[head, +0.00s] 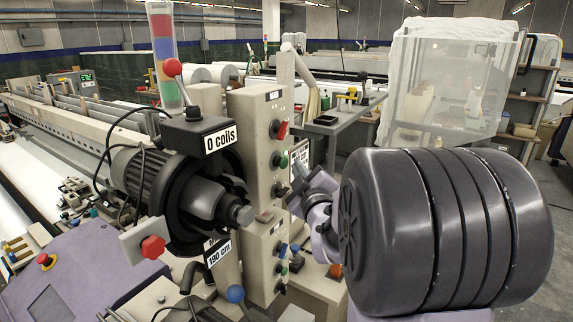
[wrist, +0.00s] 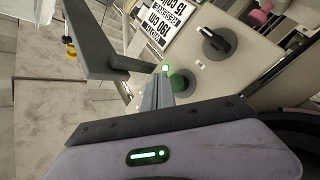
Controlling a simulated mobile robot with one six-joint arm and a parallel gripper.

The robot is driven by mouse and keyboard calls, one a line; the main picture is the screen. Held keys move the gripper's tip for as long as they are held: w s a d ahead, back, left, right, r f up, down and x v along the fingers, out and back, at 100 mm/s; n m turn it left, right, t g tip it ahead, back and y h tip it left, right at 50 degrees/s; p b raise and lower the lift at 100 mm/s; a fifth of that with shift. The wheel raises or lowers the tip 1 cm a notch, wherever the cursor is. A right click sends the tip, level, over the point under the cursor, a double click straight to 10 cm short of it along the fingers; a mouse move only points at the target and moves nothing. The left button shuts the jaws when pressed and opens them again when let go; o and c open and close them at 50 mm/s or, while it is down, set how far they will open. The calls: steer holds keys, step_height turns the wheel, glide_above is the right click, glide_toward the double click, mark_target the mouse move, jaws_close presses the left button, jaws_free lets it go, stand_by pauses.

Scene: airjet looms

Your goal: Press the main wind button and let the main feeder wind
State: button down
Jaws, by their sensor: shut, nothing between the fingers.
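The main feeder (head: 205,185) is a dark round unit beneath a "0 coils" sign (head: 219,140). The beige control post (head: 255,130) beside it is labelled "MAIN" and carries a red knob (head: 279,129), a green button (head: 280,158) and a black knob (head: 280,188). In the wrist view a green button (wrist: 182,84) sits beside a black rotary knob (wrist: 214,45). My gripper (wrist: 160,85) is shut and empty, its fingertips close beside that green button; contact is not clear. In the head view my arm covers part of the area right of the post.
A red-knobbed lever (head: 172,68) rises above the feeder. A table (head: 345,115) and a covered machine (head: 450,80) stand behind. A printed sign is near the button in the wrist view (wrist: 160,35).

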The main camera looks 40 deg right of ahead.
steer(key=shift+w, duration=0.1)
stand_by(0.6)
steer(key=shift+w+a+b, duration=0.15)
steer(key=shift+w+b, duration=0.15)
steer(key=shift+b, duration=0.3)
steer(key=shift+w+a+b, duration=0.2)
steer(key=shift+w+b, duration=0.2)
steer(key=shift+w, duration=0.15)
stand_by(0.3)
steer(key=shift+s, duration=0.1)
steer(key=shift+s+d+b, duration=0.35)
steer(key=shift+s+b, duration=0.2)
steer(key=shift+s, duration=0.3)
steer(key=s, duration=0.1)
steer(key=s+d+b, duration=0.1)
steer(key=s, duration=0.1)
steer(key=s+d, duration=0.1)
steer(key=shift+s, duration=0.3)
